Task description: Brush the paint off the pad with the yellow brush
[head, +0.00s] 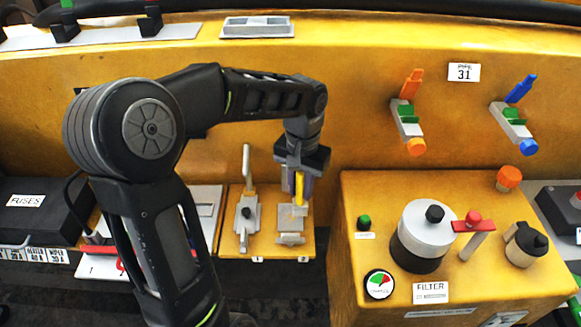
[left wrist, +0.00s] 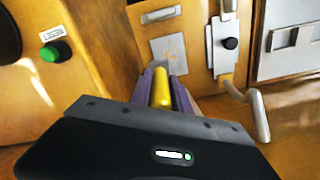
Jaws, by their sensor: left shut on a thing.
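My left gripper (head: 298,186) is shut on the yellow brush (head: 299,189), with its purple fingers on either side. The brush also shows between the fingers in the left wrist view (left wrist: 162,90). The pad (head: 291,216) is a light grey plate on a small wooden board, just below the brush in the head view. In the left wrist view the pad (left wrist: 170,48) lies just beyond the fingertips and bears faint tan marks. I cannot tell whether the brush tip touches it. My right gripper is not in view.
Left of the pad stands a grey clamp with an upright lever (head: 246,212). A black fuse box (head: 35,208) sits at the left.

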